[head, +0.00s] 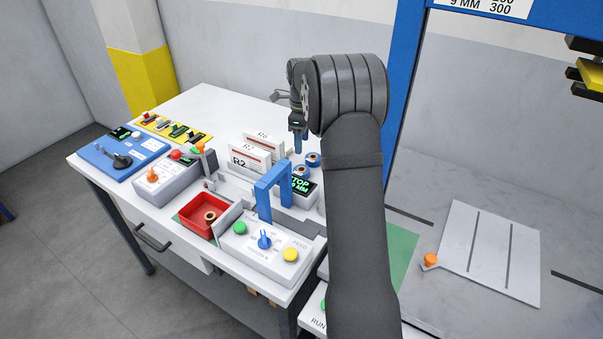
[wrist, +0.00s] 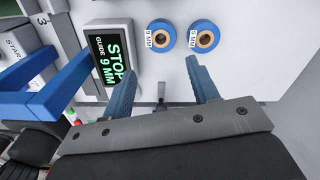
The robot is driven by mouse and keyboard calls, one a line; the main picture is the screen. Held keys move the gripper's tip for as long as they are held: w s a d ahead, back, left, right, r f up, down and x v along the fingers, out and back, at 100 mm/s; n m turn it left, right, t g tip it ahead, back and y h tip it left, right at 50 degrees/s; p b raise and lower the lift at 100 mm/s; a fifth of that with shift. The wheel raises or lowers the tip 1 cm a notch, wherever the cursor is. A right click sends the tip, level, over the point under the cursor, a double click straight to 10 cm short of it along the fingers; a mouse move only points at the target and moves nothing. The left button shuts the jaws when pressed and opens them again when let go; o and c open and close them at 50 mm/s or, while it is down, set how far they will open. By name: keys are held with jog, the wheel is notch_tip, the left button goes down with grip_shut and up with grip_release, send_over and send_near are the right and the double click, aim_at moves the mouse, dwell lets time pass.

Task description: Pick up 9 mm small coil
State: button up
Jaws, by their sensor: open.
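Two small blue coils stand side by side on the white table, the left one (wrist: 160,38) and the right one (wrist: 204,37) in the wrist view.
A display (wrist: 110,55) reading STOP, GUIDE 9 MM stands left of the coils. A blue arch (head: 273,185) rises nearby. White cards (head: 250,160) stand left of my gripper. A red tray (head: 190,228) holds a brownish ring. Bare table lies right of the coils in the wrist view.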

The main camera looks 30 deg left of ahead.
aim_at(301, 168)
notch_tip(301, 168, down, 12)
jog(key=shift+a+r, duration=0.1)
jog(key=c, duration=0.6)
